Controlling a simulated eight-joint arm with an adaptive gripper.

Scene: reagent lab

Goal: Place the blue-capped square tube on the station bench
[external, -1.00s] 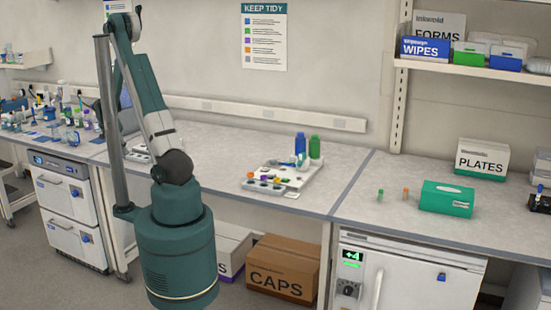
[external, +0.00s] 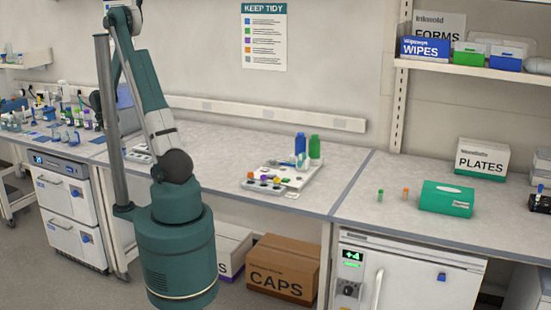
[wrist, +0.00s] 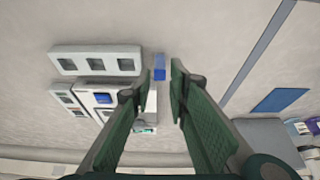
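In the wrist view, a small square tube with a clear body and a blue part (wrist: 159,73) shows between and just beyond my fingertips, beside a pale rack. I cannot tell whether it stands or lies. My gripper (wrist: 162,74) is open, with its two green fingers on either side of the tube and a narrow gap at each side. Another blue square top (wrist: 103,98) sits in the white block to the left. In the external view my gripper is mostly hidden behind my arm and column. Benchtop (external: 225,150) runs across the middle.
A pale rack with square openings (wrist: 96,61) lies left of the tube in the wrist view. A blue mat (wrist: 279,100) lies right of a bench seam. The right bench holds a green box (external: 446,199) and two small tubes.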

